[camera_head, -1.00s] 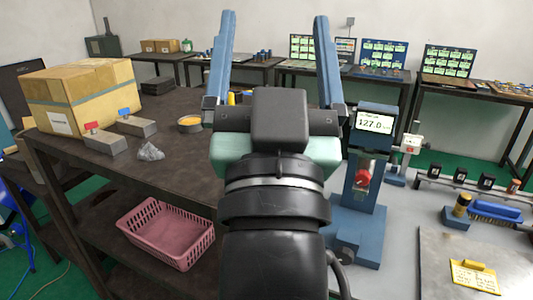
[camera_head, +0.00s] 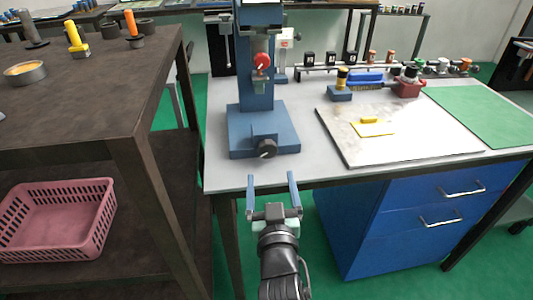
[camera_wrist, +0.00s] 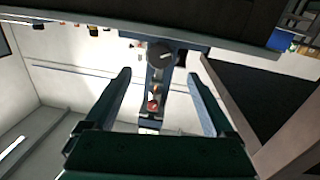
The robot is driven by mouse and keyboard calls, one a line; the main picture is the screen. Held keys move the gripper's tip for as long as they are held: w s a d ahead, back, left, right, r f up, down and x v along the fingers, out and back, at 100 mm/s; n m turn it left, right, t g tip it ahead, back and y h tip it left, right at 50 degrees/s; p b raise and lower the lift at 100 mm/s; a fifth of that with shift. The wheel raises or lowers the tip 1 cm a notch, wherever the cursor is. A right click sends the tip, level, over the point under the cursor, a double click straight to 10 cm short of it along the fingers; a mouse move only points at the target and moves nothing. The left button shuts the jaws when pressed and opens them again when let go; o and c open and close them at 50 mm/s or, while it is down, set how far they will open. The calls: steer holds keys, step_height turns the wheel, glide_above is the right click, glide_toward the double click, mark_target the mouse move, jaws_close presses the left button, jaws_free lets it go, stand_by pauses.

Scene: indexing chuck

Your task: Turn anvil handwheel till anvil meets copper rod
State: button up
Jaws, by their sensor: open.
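A blue measuring stand (camera_head: 256,118) is at the left end of the light grey workbench. A black handwheel (camera_head: 267,148) faces forward, low on its base; it also shows in the wrist view (camera_wrist: 160,53). A red round part (camera_head: 262,62) sits higher on the column, and appears in the wrist view (camera_wrist: 153,106). The copper rod and the anvil's contact cannot be made out at this size. My gripper (camera_head: 271,180) is open and empty, its fingers pointing at the stand, short of the handwheel and apart from it. In the wrist view the stand lies between the fingers (camera_wrist: 158,76).
A dark brown bench (camera_head: 100,90) stands left, with a pink basket (camera_head: 60,215) on its lower shelf. Right of the stand lie a pale plate (camera_head: 385,145), a small blue block (camera_head: 340,94) and a green mat (camera_head: 490,112). Blue drawers (camera_head: 420,215) are under the workbench.

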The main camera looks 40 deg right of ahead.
mark_target(267, 152)
steer(key=x, duration=0.9)
steer(key=shift+a, duration=0.1)
steer(key=shift+c, duration=0.2)
steer(key=c, duration=1.3)
steer(key=shift+m, duration=0.4)
steer(key=m+p, duration=0.1)
steer(key=m, duration=0.3)
steer(key=shift+r+m, duration=0.15)
steer(key=shift+m, duration=0.15)
steer(key=m+y+p, duration=0.1)
steer(key=m, duration=0.3)
steer(key=shift+m, duration=0.3)
